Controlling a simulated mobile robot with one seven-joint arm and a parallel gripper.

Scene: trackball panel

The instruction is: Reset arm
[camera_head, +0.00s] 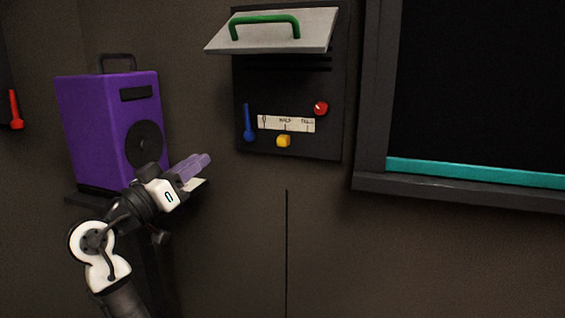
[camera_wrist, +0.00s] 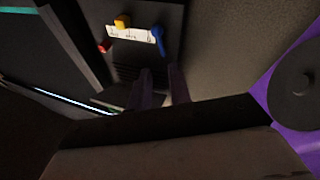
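My arm reaches up from the lower left in the head view, ending in my gripper (camera_head: 198,164) with purple fingers. The gripper is empty, in front of the wall, left of and below the dark control panel (camera_head: 290,80), and touches nothing that I can see. In the wrist view, the two fingers of my gripper (camera_wrist: 161,82) stand apart with a gap between them. The panel appears upside down there, with its yellow knob (camera_wrist: 122,21), blue lever (camera_wrist: 158,38) and red knob (camera_wrist: 104,46).
The panel has a raised grey flap (camera_head: 275,42) with a green handle (camera_head: 264,20). A purple speaker box (camera_head: 95,125) stands on a shelf beside my arm. A red lever (camera_head: 15,108) is at far left. A dark framed window (camera_head: 480,90) with a teal strip is at right.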

